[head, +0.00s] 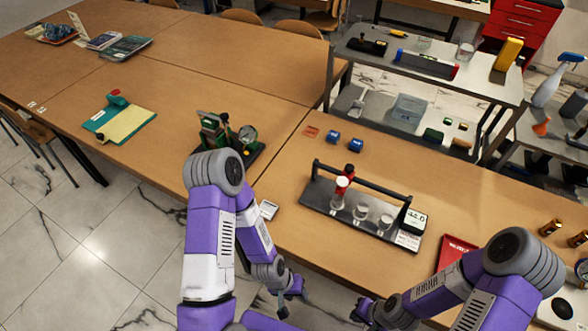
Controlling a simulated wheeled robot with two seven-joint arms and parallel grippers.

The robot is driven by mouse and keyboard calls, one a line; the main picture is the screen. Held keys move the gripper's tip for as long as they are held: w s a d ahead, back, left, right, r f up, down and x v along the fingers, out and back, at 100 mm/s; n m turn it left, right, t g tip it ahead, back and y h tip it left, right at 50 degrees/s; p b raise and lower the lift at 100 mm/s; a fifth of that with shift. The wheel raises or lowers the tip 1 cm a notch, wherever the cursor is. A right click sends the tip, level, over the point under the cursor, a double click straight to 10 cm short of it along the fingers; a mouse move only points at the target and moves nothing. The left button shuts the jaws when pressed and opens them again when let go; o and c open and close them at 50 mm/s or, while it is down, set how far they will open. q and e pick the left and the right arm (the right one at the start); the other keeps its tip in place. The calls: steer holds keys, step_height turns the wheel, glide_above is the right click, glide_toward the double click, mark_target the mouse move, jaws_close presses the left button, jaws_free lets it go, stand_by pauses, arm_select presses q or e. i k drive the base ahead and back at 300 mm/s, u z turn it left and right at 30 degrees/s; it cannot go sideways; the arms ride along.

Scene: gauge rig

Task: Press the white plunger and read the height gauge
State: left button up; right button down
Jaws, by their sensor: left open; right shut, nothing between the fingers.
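A dark rig (310,197) with a raised black bar stands on the near table. At its left end is a small red-and-white upright piece (341,187), perhaps the plunger, with a red knob (349,171) behind it. A white display box (415,220) at the rig's right end seems to read 44.0. A green device with a round dial (248,134) stands further left, partly hidden by my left arm. My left gripper (290,292) is open, low, in front of the table edge. My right gripper (362,311) is shut and empty, also low, apart from the rig.
Clear cups (360,212) sit along the rig. A small white card (268,209) lies near the table edge. A metal cart (430,65) stands behind.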

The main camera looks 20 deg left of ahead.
mark_target(342, 181)
steer(key=u, duration=3.4)
steer(key=k, duration=1.05)
steer(key=z, duration=1.25)
steer(key=i, duration=0.5)
steer(key=u, duration=0.05)
